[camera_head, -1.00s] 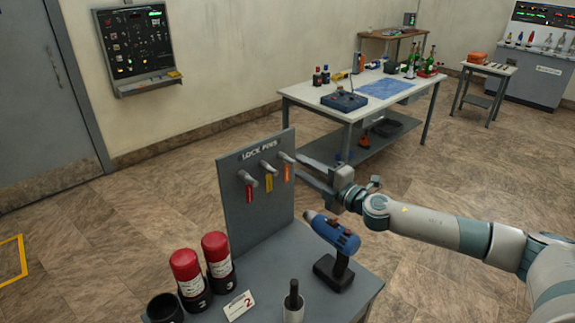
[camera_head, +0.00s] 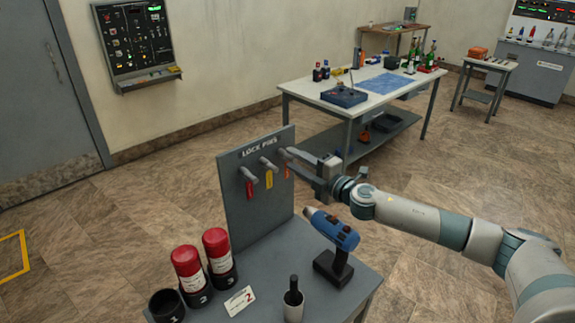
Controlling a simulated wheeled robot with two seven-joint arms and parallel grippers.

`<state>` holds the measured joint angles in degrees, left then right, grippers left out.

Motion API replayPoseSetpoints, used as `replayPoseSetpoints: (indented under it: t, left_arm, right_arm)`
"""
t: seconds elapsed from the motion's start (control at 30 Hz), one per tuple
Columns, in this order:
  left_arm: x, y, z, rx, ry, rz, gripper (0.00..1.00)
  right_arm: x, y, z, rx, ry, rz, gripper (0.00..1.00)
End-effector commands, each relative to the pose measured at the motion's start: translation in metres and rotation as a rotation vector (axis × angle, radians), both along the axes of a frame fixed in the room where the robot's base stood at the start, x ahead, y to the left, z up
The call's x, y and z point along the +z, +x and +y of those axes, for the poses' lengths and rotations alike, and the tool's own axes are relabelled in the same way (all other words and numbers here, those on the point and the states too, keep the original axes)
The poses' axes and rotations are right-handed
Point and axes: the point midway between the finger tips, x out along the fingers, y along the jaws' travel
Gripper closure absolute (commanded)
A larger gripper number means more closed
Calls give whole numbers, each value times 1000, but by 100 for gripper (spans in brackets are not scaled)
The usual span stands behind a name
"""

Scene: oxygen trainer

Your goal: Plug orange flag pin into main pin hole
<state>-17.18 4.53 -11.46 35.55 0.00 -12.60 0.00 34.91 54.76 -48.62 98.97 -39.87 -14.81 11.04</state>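The orange flag pin (camera_head: 287,171) hangs at the right end of the grey LOCK PINS board (camera_head: 240,203), beside the yellow flag pin (camera_head: 268,179) and the red flag pin (camera_head: 250,188). My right gripper (camera_head: 291,160) reaches in from the right. Its two fingers are apart, and their tips are at the orange pin's head, partly covering it. I cannot tell whether they touch it. My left gripper is out of view. I cannot make out the main pin hole in this view.
Below my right gripper, a blue drill (camera_head: 333,240) stands on the grey table (camera_head: 275,260). Two red-capped cylinders (camera_head: 217,248), an empty black cup (camera_head: 166,306) and a dark bottle (camera_head: 293,292) stand near its front. A white-topped table (camera_head: 320,92) stands behind.

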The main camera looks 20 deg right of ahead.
Motion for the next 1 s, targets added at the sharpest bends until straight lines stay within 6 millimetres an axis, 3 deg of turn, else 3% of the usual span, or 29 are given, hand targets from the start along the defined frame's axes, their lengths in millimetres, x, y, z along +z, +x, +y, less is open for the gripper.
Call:
replayPoseSetpoints:
  t: [0.93,1.0]
  left_arm:
    - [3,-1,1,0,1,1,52]
    - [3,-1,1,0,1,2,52]
  right_arm:
    - [0,0,0,0,0,0,69]
    - [0,0,0,0,0,0,86]
